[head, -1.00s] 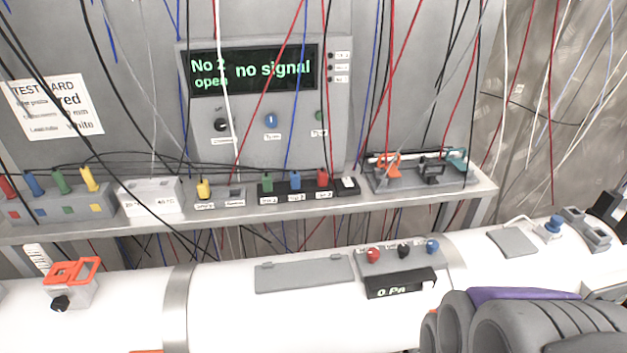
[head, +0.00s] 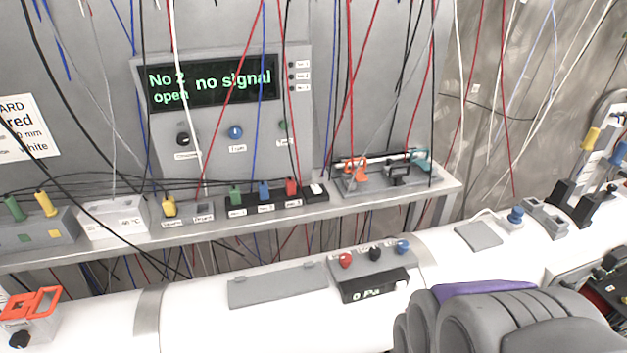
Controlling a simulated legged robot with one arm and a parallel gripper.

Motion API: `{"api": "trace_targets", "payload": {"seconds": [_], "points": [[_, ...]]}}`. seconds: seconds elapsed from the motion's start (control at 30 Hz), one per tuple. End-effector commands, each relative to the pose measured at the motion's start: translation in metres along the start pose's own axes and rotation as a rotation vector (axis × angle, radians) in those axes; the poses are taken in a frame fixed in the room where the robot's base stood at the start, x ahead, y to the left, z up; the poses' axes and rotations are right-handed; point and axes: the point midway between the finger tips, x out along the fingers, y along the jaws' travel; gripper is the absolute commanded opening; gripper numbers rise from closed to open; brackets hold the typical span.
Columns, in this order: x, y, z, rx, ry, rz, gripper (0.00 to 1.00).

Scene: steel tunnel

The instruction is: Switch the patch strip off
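The patch strip (head: 250,199) is a black bar on the grey shelf below the display panel. A green plug (head: 235,195), a blue plug (head: 264,190) and a red plug (head: 291,187) stand in it, each above a small white label. A white rocker switch (head: 316,189) sits at its right end; its position is too small to tell. The display (head: 213,83) reads "No 2 open" and "no signal". A grey, rounded part of my arm with a purple piece shows at the lower right. My gripper's fingers are not in view.
Many thin cables hang in front of the panel and shelf. A clamp fixture (head: 385,176) stands right of the strip; a grey socket block (head: 187,212) with a yellow plug stands left. A white pipe (head: 200,310) with a pressure box (head: 374,284) runs in front of the shelf.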

Motion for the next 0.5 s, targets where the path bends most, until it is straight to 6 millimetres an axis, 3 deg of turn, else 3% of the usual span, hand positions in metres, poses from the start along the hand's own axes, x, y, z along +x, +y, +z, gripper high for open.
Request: {"api": "trace_targets", "payload": {"seconds": [0.07, 0.5], "points": [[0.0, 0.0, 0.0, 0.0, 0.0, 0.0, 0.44], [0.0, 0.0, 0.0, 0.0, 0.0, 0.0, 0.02]]}}
